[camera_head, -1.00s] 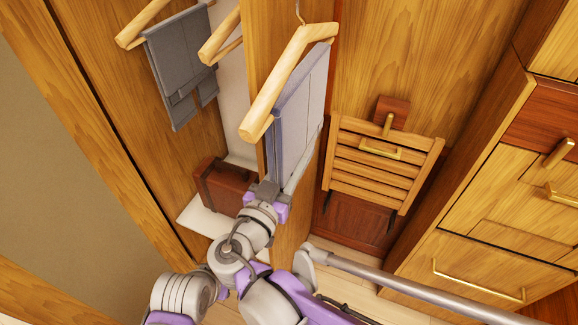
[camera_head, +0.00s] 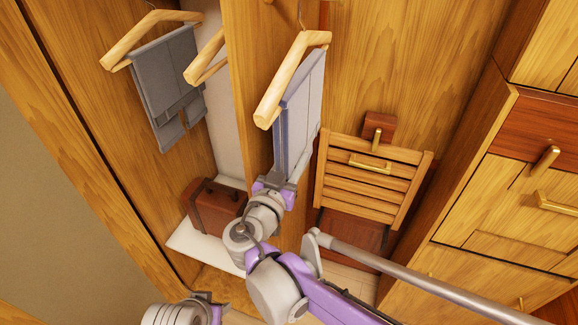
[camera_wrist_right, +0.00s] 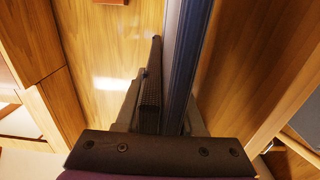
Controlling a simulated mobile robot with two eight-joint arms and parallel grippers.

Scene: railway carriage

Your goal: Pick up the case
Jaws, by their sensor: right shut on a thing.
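The brown case (camera_head: 217,206) stands on the pale wardrobe floor, left of my right gripper. A dark handle is on its top. My right gripper (camera_head: 277,186) is shut on the lower edge of the grey-blue garment (camera_head: 302,115), which hangs from a wooden hanger (camera_head: 292,75). In the right wrist view, the dark fingers (camera_wrist_right: 165,100) lie either side of a dark blue strip. The gripper is apart from the case, and my right arm passes just right of it. Part of my left arm shows at the bottom edge, its jaws not made out.
A grey garment (camera_head: 168,90) hangs at the left, with another hanger (camera_head: 205,58) beside it. A wooden partition (camera_head: 250,90) stands behind the held garment. A slatted wooden rack (camera_head: 372,180) and drawers with brass handles (camera_head: 510,190) are at the right.

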